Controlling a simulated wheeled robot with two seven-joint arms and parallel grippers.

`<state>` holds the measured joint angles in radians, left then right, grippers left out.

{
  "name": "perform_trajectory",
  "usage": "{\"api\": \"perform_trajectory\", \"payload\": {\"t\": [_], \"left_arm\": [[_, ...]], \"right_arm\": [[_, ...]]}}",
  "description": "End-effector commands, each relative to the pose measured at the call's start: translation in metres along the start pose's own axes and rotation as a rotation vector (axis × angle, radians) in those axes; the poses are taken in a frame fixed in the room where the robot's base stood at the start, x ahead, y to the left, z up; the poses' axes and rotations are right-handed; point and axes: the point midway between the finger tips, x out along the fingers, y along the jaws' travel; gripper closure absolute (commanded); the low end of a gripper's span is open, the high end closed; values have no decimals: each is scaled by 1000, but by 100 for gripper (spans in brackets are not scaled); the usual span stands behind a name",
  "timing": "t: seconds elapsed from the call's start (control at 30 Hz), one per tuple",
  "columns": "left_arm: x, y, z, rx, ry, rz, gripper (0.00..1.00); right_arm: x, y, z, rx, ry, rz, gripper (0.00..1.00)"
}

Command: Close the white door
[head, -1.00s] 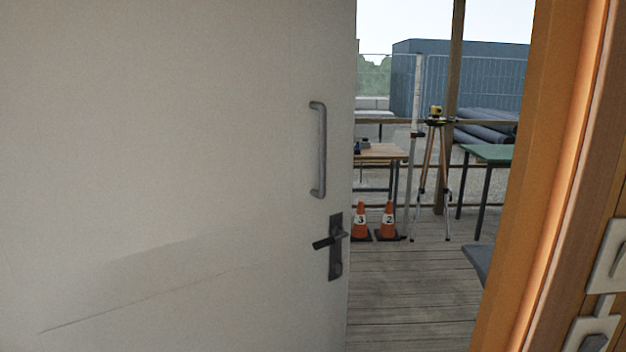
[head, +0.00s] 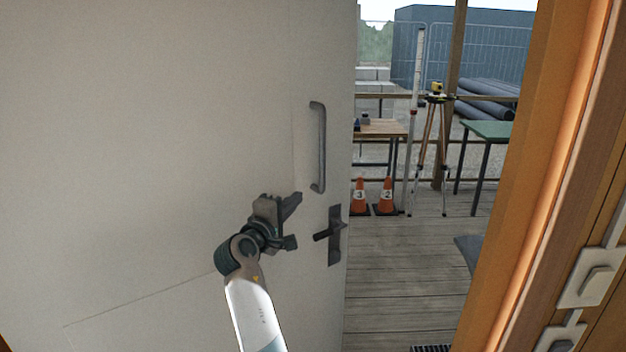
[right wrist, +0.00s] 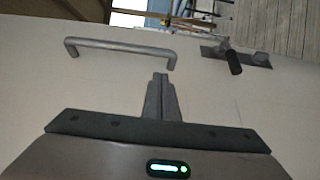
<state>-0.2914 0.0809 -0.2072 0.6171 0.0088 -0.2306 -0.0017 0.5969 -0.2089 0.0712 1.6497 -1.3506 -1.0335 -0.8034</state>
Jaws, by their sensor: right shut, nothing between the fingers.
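The white door (head: 130,150) fills the left and middle of the head view and stands ajar, with a gap to the wooden frame (head: 520,180) on the right. It carries a grey bar handle (head: 318,147) and a dark lever handle (head: 333,235) below it. My right gripper (head: 297,203) is shut and empty in front of the door, just left of both handles. In the right wrist view its closed fingers (right wrist: 158,78) point toward the door, with the bar handle (right wrist: 122,47) and the lever (right wrist: 234,60) ahead. Contact with the door cannot be told. My left gripper is out of view.
Through the gap are a plank deck (head: 410,270), two orange cones (head: 385,197), a tripod (head: 436,140), a wooden table (head: 382,128) and a green table (head: 490,131).

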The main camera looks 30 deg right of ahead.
Motion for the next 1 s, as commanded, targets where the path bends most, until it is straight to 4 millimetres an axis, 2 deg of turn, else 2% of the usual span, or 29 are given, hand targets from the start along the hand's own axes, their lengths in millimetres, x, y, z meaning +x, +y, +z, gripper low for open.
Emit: {"api": "perform_trajectory", "payload": {"t": [0.07,0.4,0.57,0.77,1.0], "left_arm": [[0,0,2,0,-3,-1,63],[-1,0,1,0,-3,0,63],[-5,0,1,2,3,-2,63],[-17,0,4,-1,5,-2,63],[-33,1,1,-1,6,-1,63]], "right_arm": [[0,5,3,0,-11,3,100],[1,5,2,-1,-10,3,100],[9,6,2,-3,-9,4,100],[31,7,3,-3,-10,3,100],[67,8,3,-4,-10,3,100]]}}
